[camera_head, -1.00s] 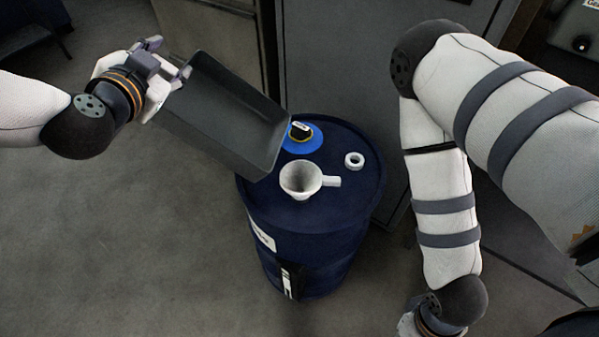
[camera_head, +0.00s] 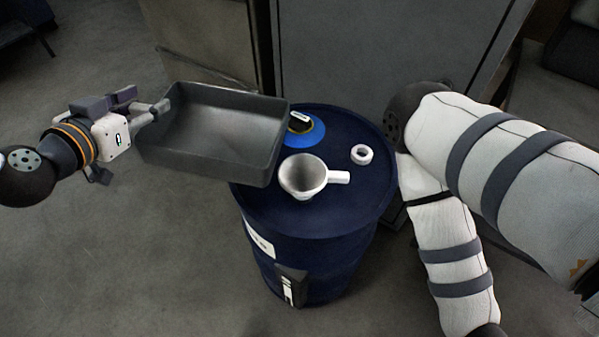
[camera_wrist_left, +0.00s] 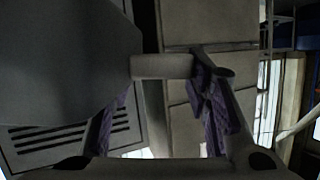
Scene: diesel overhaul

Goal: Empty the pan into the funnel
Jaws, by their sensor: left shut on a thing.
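A dark grey rectangular pan (camera_head: 215,135) is held by my left gripper (camera_head: 150,110), which is shut on its left end. In the head view the pan's inside looks empty, and its right end is over the left edge of the drum top. A white funnel (camera_head: 303,178) with a side handle sits on the blue drum (camera_head: 330,225), just right of the pan and apart from it in the picture. In the left wrist view the gripper fingers (camera_wrist_left: 165,80) close on a grey part, and the pan's dark body (camera_wrist_left: 65,55) fills the upper left. My right gripper is out of view.
A white ring (camera_head: 361,154) and a blue round item with a dark, yellow-edged top (camera_head: 304,129) are on the drum top. Grey cabinets (camera_head: 400,50) stand behind. My right arm is at the right. The floor (camera_head: 110,240) at left is clear.

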